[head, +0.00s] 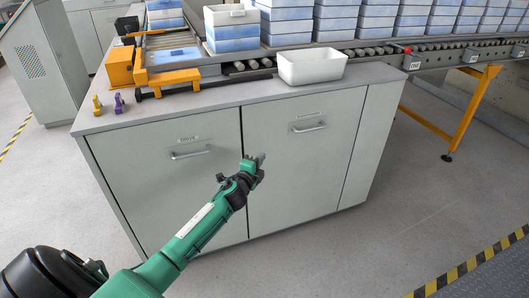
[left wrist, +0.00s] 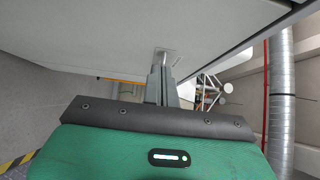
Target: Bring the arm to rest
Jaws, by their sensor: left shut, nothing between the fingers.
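My left arm comes in from the lower left of the head view. Its green left gripper (head: 259,158) is in front of the grey cabinet (head: 290,170), below the counter top and near the line between the two large doors. The gripper is shut and empty. Whether the fingertips touch the panel I cannot tell. My right gripper is in neither view.
A white tray (head: 311,67) stands on the counter (head: 200,101). A yellow figure (head: 97,105) and a purple one (head: 119,103) stand at its left end. Behind runs a roller conveyor with stacked blue-and-white boxes. Open floor (head: 400,215) lies to the right.

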